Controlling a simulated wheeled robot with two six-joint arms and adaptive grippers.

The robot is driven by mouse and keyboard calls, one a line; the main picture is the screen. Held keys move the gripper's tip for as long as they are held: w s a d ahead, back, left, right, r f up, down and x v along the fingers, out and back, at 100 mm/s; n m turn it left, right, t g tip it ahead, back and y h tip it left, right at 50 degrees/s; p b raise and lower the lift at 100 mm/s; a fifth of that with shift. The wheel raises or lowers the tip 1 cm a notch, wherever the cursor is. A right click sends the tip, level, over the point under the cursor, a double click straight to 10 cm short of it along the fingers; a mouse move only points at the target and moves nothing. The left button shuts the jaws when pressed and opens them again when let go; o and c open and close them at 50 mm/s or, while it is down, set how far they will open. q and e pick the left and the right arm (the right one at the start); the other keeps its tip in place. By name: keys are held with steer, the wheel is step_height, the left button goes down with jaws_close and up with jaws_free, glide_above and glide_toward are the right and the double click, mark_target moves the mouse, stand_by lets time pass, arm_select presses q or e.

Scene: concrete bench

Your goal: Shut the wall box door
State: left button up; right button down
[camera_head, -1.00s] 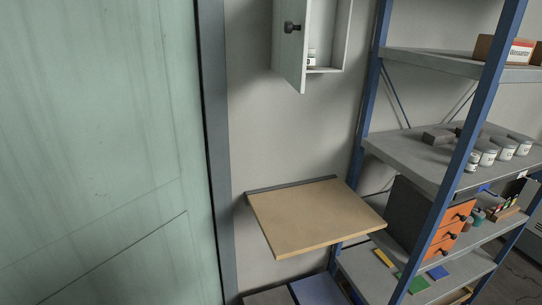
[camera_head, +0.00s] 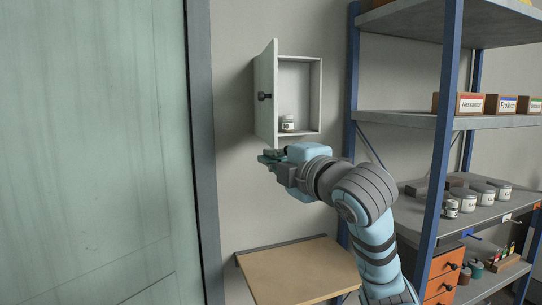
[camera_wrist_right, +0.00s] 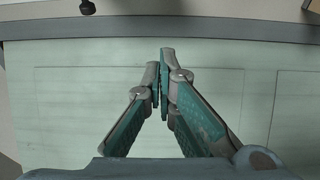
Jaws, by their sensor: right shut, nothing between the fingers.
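The wall box (camera_head: 316,95) is a pale grey cabinet on the wall in the head view. Its door (camera_head: 265,100) is hinged on the left and stands open, swung out toward me, with a dark knob (camera_head: 265,96) on it. A small white jar (camera_head: 288,124) stands on the box floor. My right gripper (camera_head: 266,157) is shut and empty, just below the box and the door's lower edge, apart from the knob. In the right wrist view its fingertips (camera_wrist_right: 164,58) meet, and a dark knob (camera_wrist_right: 87,7) shows at the top edge. My left gripper is not in view.
A green door (camera_head: 95,140) fills the left side. A wooden wall shelf (camera_head: 300,272) is below my right arm. A blue-framed rack (camera_head: 440,150) with boxes, jars and orange drawers stands at the right.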

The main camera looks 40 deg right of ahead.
steer(key=w+d+p, duration=0.1)
steer(key=w+d, duration=0.1)
steer(key=w, duration=0.8)
arm_select(q)
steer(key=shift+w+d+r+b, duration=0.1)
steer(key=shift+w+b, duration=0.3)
steer(key=shift+b, duration=0.05)
arm_select(e)
steer(key=d, duration=0.1)
steer(key=s+d, duration=0.1)
steer(key=d, duration=0.1)
steer(key=shift+s+d+f, duration=0.2)
steer(key=shift+s+f, duration=0.1)
steer(key=shift+f, duration=0.1)
steer(key=shift+a+r, duration=0.1)
steer(key=shift+a, duration=0.05)
